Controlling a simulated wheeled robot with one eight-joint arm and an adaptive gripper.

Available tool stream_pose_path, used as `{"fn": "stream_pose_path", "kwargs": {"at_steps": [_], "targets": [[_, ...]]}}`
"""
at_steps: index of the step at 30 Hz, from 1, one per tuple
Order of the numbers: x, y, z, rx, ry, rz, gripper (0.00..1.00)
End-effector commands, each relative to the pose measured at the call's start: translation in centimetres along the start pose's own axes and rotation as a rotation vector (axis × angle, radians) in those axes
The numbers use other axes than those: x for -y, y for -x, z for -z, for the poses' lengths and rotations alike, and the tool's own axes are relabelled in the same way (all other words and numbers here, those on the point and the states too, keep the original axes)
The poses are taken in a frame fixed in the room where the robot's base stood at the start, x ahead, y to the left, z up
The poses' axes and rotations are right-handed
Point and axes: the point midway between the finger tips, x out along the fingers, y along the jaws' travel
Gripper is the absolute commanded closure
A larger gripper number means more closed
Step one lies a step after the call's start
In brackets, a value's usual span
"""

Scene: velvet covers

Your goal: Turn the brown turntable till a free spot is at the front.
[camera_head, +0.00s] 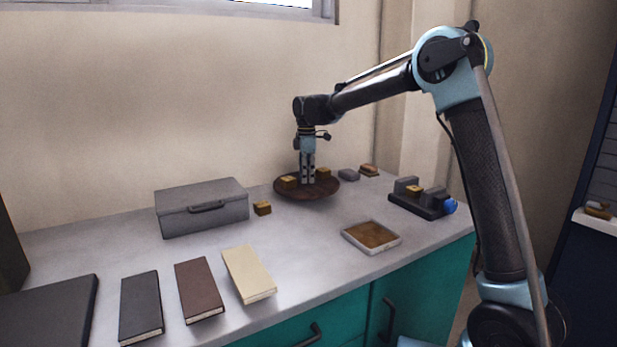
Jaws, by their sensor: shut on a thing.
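The brown turntable (312,194) is a round, shallow disc at the back of the grey worktop. One yellowish block (288,181) sits on its left side and another (324,172) on its back right. The front part of the disc looks bare. My gripper (308,182) points straight down at about the middle of the turntable, between the two blocks. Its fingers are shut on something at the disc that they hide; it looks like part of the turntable.
A similar block (263,208) lies left of the turntable beside a grey case (203,212). A grey piece (349,175) and a small stacked item (369,170) lie to its right. A dark fixture (421,205) and a brown-topped tray (371,236) are nearer. Several books (199,290) lie at front left.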

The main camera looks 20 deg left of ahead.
Motion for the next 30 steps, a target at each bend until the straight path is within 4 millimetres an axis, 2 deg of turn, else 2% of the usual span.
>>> {"fn": "stream_pose_path", "kwargs": {"at_steps": [6, 16, 17, 19, 20, 30], "targets": [[0.02, 0.0, 0.01, 0.0, -0.112, 0.0, 1.0], [0.02, 0.01, 0.02, 0.0, -0.131, 0.0, 1.0], [0.02, 0.01, 0.02, 0.0, -0.131, 0.0, 0.7], [0.02, 0.01, 0.02, 0.0, -0.13, 0.0, 0.54], [0.02, 0.01, 0.02, 0.0, -0.13, 0.0, 0.52], [0.03, 0.11, 0.02, 0.0, -0.13, 0.0, 0.52]]}}
